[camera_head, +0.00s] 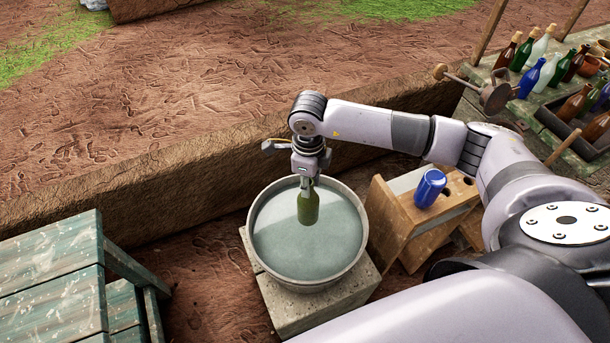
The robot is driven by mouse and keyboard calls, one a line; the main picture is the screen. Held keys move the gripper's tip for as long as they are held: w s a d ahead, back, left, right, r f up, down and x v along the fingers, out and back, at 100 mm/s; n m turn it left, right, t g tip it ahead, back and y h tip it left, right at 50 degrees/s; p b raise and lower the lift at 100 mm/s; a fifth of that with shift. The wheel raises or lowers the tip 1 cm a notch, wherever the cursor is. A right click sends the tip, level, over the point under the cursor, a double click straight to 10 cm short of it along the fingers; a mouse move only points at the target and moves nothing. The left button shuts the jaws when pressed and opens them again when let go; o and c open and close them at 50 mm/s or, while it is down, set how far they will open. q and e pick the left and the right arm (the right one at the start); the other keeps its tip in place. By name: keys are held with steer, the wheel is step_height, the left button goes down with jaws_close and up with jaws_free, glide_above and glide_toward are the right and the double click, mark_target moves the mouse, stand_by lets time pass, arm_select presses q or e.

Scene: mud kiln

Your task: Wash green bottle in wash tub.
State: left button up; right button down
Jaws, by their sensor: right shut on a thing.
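The green bottle (307,208) hangs upright over the wash tub (256,262), inside its rim as seen from above. My right gripper (306,183) is shut on the top of the bottle and points down. The wash tub is a round grey metal basin with greenish water in it. I cannot tell whether the bottle's base touches the water. My left gripper is not in view.
The tub stands on a stone block (300,312). To its right is a wooden rack (392,225) with a blue can (430,188). A green plank table (60,290) is at left. Several bottles stand on a table (487,72) at upper right. A low mud wall (200,190) runs behind.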

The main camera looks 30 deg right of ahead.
mark_target(307, 200)
step_height(307, 200, down, 4)
steer(key=shift+r+b, duration=0.1)
steer(key=shift+b, duration=0.8)
step_height(307, 200, down, 4)
steer(key=shift+b, duration=1.15)
step_height(307, 200, down, 8)
steer(key=b, duration=0.6)
steer(key=shift+b, duration=0.4)
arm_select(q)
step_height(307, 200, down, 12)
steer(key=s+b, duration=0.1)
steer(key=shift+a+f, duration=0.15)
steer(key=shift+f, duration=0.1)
arm_select(e)
steer(key=shift+f, duration=0.55)
